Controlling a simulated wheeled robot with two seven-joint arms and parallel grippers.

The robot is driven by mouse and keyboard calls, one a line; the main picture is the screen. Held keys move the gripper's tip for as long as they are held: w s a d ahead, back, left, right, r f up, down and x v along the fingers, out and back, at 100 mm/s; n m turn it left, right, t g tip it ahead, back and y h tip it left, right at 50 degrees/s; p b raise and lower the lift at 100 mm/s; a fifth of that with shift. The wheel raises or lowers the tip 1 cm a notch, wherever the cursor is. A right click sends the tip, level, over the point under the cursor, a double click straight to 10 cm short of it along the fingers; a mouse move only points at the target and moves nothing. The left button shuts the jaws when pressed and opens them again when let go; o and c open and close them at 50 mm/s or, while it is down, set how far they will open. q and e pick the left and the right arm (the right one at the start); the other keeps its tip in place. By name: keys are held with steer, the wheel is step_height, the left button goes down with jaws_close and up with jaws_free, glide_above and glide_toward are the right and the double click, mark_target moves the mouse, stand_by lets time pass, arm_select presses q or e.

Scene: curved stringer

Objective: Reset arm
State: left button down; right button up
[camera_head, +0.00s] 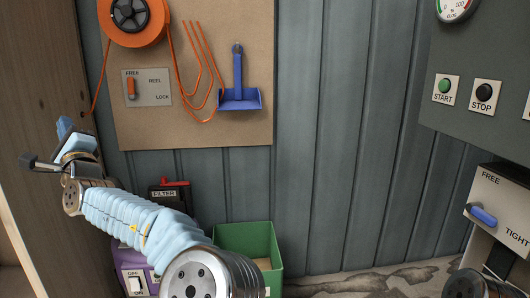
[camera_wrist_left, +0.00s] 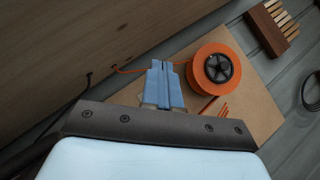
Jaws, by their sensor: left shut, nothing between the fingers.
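My left arm comes up from the bottom of the head view in a light blue sleeve. My left gripper (camera_head: 64,128) is at the far left, in front of the wooden side panel (camera_head: 40,70). In the left wrist view its blue fingers (camera_wrist_left: 162,80) are together with nothing between them. The orange reel (camera_wrist_left: 216,68) is just right of the fingers in that view, on a brown board. Of my right arm, only a round metal piece at the bottom right of the head view may show; its gripper is not in view.
The brown board (camera_head: 222,128) holds an orange hose reel (camera_head: 131,14), a lever plate (camera_head: 148,88) and a blue dustpan (camera_head: 239,97). Below are a green bin (camera_head: 248,238) and a filter box (camera_head: 168,196). START and STOP buttons (camera_head: 483,93) and a FREE/TIGHT lever (camera_head: 482,215) are at right.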

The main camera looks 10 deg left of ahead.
arm_select(q)
steer(key=w+a+f+n+g+h, duration=0.2)
steer(key=f, duration=1.1)
steer(key=w+a+f+n+g+h, duration=0.1)
steer(key=w+a+f+g+h, duration=0.15)
steer(key=f, duration=0.95)
steer(key=s+d+f+n+g+h, duration=0.2)
steer(key=d+f, duration=0.1)
steer(key=f, duration=1.1)
steer(key=s+d+f+n+g+h, duration=0.2)
steer(key=s+f+n+h, duration=0.1)
steer(key=f, duration=1.1)
steer(key=s+d+f+n+g+h, duration=0.25)
steer(key=s+d+f, duration=0.35)
steer(key=d+f, duration=0.3)
steer(key=s+d+f+n+g+h, duration=0.1)
steer(key=s+d+f+n+h, duration=0.1)
steer(key=s+d+f+h, duration=0.55)
steer(key=s+d+n+g+h, duration=0.1)
steer(key=s+d, duration=0.3)
steer(key=d, duration=0.7)
steer(key=s+d+n+g+h, duration=0.1)
steer(key=s+d+n+h, duration=0.1)
steer(key=d, duration=0.9)
steer(key=shift+s+d+f+n, duration=0.4)
steer(key=shift+s+n, duration=0.15)
steer(key=shift+s, duration=0.35)
steer(key=c, duration=1.8)
jaws_free()
steer(key=shift+c, duration=0.2)
